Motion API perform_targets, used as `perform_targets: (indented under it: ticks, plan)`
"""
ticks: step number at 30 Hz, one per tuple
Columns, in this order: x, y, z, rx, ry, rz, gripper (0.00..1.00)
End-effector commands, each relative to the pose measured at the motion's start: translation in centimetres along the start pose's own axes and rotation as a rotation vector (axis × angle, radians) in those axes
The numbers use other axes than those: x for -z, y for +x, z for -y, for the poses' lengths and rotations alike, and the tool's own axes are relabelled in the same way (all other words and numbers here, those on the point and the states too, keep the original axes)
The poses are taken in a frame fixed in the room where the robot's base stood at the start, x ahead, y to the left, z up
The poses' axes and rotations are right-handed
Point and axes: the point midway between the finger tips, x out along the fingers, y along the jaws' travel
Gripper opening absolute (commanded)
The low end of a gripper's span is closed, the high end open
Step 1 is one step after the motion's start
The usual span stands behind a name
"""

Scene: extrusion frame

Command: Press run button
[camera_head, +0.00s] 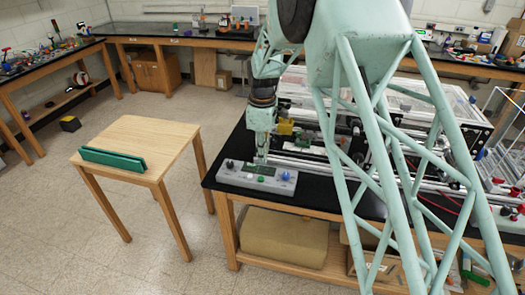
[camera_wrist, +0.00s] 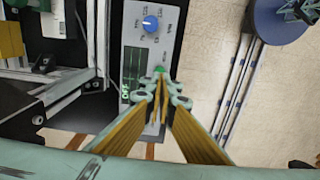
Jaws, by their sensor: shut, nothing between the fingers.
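A light grey control box (camera_head: 268,187) lies near the front left corner of the black-topped bench. In the wrist view the control box (camera_wrist: 172,12) shows a blue knob (camera_wrist: 151,23), a dark display reading OFF (camera_wrist: 127,75) and a green button (camera_wrist: 159,69). The lettering by the green button is too small to read. My gripper (camera_wrist: 161,84) is shut and empty, its tips right beside the green button in the picture. I cannot tell whether they touch it. In the head view my gripper (camera_head: 262,156) points down over the box.
An extrusion machine with clear covers (camera_head: 345,93) stands on the bench behind and right of the box. A small wooden table (camera_head: 150,145) with a green block (camera_head: 113,158) stands left, with open floor between. Shelving under the bench holds a brown box (camera_head: 284,237).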

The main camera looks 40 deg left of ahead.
Motion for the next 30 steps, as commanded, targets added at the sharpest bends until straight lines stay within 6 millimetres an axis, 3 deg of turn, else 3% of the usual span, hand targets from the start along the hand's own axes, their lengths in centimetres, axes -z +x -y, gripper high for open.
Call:
perform_targets:
  ticks: [15, 22, 30]
  plan:
    - [0.0, 6.7, 0.0, 0.001, 0.000, 0.001, 0.00]
    - [0.0, 8.4, 0.0, 0.000, 0.000, 0.000, 0.00]
    - [0.0, 9.0, 0.0, 0.000, 0.000, 0.000, 0.00]
